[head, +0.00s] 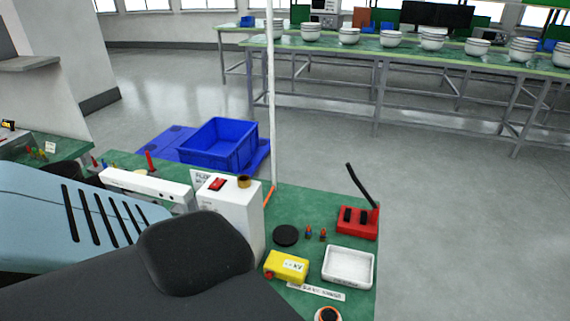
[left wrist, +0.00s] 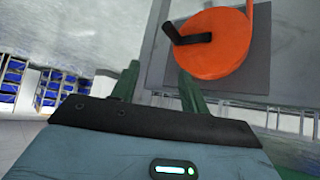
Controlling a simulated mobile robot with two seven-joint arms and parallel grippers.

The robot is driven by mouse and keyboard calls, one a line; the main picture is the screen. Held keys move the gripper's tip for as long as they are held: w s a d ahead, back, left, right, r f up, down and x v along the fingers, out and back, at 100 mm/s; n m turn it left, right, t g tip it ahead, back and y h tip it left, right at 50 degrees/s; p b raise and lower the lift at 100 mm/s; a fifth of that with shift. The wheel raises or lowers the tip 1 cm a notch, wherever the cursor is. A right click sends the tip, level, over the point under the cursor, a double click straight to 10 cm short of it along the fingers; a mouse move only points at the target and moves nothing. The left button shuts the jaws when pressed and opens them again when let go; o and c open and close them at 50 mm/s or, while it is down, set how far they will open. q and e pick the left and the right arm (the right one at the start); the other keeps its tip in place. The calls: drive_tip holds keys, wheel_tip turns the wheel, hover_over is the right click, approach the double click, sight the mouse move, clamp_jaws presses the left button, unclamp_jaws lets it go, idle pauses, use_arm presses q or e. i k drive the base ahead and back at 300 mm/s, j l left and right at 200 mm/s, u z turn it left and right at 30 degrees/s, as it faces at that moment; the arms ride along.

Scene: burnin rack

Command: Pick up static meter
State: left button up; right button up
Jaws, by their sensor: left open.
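A yellow box-shaped meter (head: 287,266) with a white label reading like "kV" and a red part at its left end lies on the green bench mat (head: 312,215) in the head view. It looks like the static meter. My left gripper (left wrist: 157,84) shows in the left wrist view with its two green fingers apart and nothing between them. It faces a wall, away from the bench, and the meter is not in that view. My own arm covers the lower left of the head view; no gripper fingers show there. My right gripper is not in view.
Beside the meter are a white tray (head: 348,267), a black disc (head: 286,235), a red block (head: 358,222) with a black rod, and a white box (head: 232,212). A blue crate (head: 217,144) stands behind. An orange reel (left wrist: 212,43) shows in the wrist view.

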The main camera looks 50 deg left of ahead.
sight(287, 267)
drive_tip(key=u, duration=1.5)
